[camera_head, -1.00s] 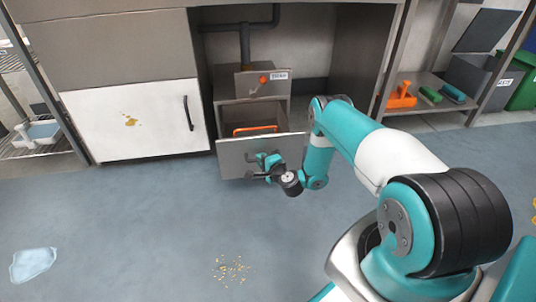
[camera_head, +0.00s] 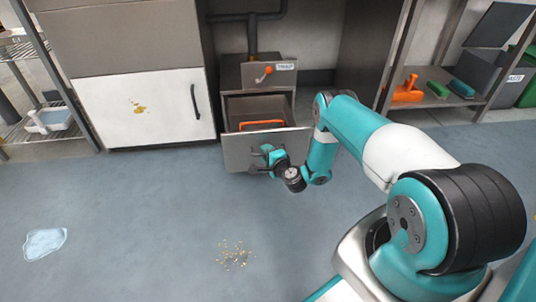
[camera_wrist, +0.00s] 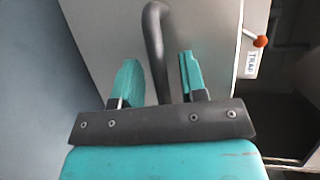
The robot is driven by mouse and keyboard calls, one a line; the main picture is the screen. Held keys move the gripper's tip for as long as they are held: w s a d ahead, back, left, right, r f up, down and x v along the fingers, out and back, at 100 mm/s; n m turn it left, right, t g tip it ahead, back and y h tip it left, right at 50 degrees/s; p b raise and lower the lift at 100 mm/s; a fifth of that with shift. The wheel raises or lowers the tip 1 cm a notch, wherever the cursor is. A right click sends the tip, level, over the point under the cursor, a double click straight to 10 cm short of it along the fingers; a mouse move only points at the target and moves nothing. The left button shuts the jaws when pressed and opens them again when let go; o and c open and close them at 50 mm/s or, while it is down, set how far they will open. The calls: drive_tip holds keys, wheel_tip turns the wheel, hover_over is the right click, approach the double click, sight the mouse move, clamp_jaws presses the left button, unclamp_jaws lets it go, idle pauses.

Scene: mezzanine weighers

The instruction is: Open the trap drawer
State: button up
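The trap drawer (camera_head: 237,152) stands pulled out of a grey cabinet labelled TRAP, low in the open bay. Its open top shows a dark inside with an orange handle (camera_head: 262,124) in it. My gripper (camera_head: 268,157) is at the outer face of the drawer front. In the wrist view the black bar handle (camera_wrist: 155,35) of the drawer runs between the two teal fingers of my gripper (camera_wrist: 160,80). The fingers stand apart, with a visible gap on each side of the bar. The lower end of the bar is hidden behind my gripper's palm.
A red-orange knob (camera_head: 268,70) sits on the cabinet above the drawer. A white stained door (camera_head: 160,110) is at left. A light-blue puddle (camera_head: 45,243) and scattered crumbs (camera_head: 234,254) lie on the floor. A shelf (camera_head: 440,101) with orange and green items stands at right.

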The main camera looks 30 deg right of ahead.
drive_tip(key=shift+s, duration=0.1)
drive_tip(key=s+r+p, duration=0.3)
drive_tip(key=s+p, duration=1.4)
drive_tip(key=p, duration=0.4)
drive_tip(key=shift+a+p, duration=0.4)
drive_tip(key=shift+a, duration=0.05)
